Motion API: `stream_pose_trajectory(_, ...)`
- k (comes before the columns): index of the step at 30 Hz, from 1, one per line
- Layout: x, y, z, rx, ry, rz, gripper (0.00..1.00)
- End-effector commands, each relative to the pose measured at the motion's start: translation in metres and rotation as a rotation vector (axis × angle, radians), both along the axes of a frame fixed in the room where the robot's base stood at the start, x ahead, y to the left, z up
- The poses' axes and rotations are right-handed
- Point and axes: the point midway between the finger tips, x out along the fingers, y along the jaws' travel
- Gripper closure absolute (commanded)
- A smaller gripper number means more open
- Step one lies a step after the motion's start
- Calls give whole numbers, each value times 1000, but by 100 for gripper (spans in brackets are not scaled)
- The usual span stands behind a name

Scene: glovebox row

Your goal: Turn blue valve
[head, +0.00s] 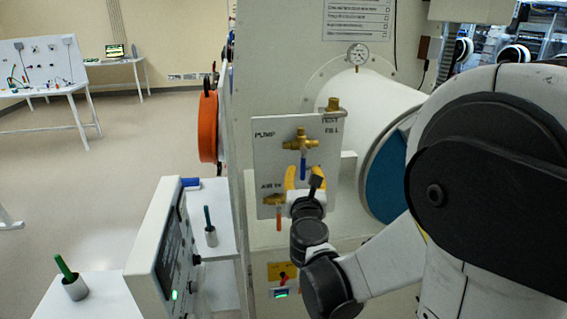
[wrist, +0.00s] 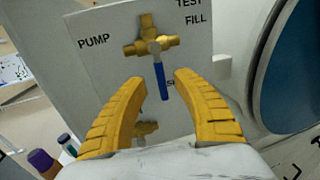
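The blue valve handle (head: 303,167) hangs straight down from a brass valve body (head: 300,143) on a pale panel (head: 270,150) marked PUMP, TEST and FILL. In the wrist view the blue handle (wrist: 161,80) shows between and beyond my two yellow fingers. My gripper (wrist: 158,82) is open and empty, with a finger on each side of the handle and clear gaps to it. In the head view my gripper (head: 303,178) is just below the brass body, partly hidden by my wrist. I cannot tell how deep the handle lies between the fingertips.
A red-handled valve (head: 279,215) sits lower on the same panel, and a brass fitting (head: 333,106) at its upper right. A large white cylinder with a blue end (head: 385,178) stands close on the right. A white instrument box (head: 160,245) is at lower left.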

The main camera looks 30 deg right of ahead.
Motion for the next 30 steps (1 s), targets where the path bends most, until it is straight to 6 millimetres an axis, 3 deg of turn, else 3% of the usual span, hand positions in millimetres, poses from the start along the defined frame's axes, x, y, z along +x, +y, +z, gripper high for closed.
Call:
stream_pose_trajectory(3, 20, -11, -1, 1, 0, -2, 65)
stream_pose_trajectory(9, 41, -21, 0, 2, -1, -1, 65)
stream_pose_trajectory(20, 45, -23, 0, 3, 0, 0, 66)
stream_pose_trajectory(23, 45, -23, 0, 3, 0, 0, 97)
stream_pose_trajectory(30, 45, -23, 0, 5, -1, 0, 100)
